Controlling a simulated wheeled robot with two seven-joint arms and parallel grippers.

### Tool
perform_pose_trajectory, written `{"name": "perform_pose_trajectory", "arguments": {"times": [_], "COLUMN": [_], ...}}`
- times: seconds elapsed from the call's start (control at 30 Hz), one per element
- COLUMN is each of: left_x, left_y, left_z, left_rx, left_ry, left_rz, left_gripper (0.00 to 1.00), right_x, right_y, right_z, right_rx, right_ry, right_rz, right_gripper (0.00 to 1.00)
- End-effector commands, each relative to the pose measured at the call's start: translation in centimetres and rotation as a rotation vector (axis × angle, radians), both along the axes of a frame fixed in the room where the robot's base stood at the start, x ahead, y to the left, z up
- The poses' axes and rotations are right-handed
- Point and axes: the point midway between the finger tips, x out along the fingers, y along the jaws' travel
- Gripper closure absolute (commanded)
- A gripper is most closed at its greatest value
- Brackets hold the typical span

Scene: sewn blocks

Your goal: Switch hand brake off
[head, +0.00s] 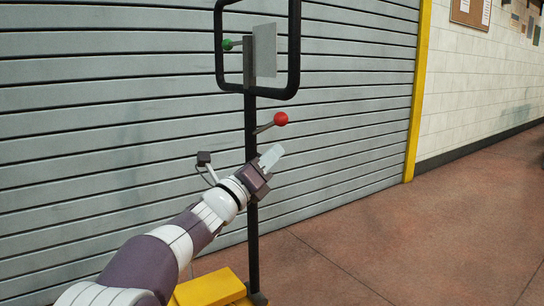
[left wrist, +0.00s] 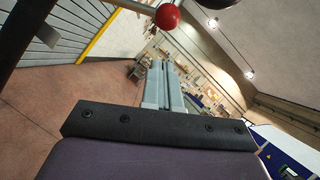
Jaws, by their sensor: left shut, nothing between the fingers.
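A lever with a red ball knob (head: 281,119) sticks out to the right from a black upright post (head: 251,135). A second lever with a green ball knob (head: 228,44) sits higher, on the left of the post. My left gripper (head: 272,155) is just below the red knob, in front of the post, with its fingers shut and empty. In the left wrist view the closed fingers (left wrist: 165,82) point up the picture, and the red knob (left wrist: 167,16) is beyond and above their tips, apart from them. My right gripper is out of view.
A black frame (head: 294,50) with a pale panel (head: 265,50) tops the post. A yellow base (head: 212,288) is at its foot. A grey shutter wall (head: 120,110) stands behind. Open reddish floor (head: 420,230) lies to the right.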

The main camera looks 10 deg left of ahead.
Motion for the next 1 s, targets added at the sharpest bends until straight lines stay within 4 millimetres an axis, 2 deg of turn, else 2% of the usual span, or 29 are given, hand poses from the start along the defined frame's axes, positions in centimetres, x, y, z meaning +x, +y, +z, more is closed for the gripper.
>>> {"name": "perform_pose_trajectory", "arguments": {"times": [0.03,0.2,0.43,0.87,0.97,1.0], "left_x": [-1.2,-4.3,-7.0,-7.5,-6.9,-6.1], "left_y": [0.8,2.8,4.3,4.5,5.0,6.2], "left_z": [0.4,-1.3,-2.8,-3.2,-3.8,-5.2], "left_rx": [0.000,0.001,0.000,-0.004,-0.101,-0.214], "left_ry": [-0.001,0.000,0.000,0.003,0.094,0.206], "left_rz": [0.006,0.007,0.004,0.001,-0.012,0.011], "left_gripper": [1.00,1.00,1.00,1.00,1.00,1.00], "right_x": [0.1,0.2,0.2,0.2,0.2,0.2], "right_y": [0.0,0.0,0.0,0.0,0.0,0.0], "right_z": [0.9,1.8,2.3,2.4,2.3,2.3], "right_rx": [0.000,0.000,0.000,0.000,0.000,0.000], "right_ry": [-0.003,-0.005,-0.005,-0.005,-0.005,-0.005], "right_rz": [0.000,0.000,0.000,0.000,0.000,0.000], "right_gripper": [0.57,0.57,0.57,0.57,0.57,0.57]}}
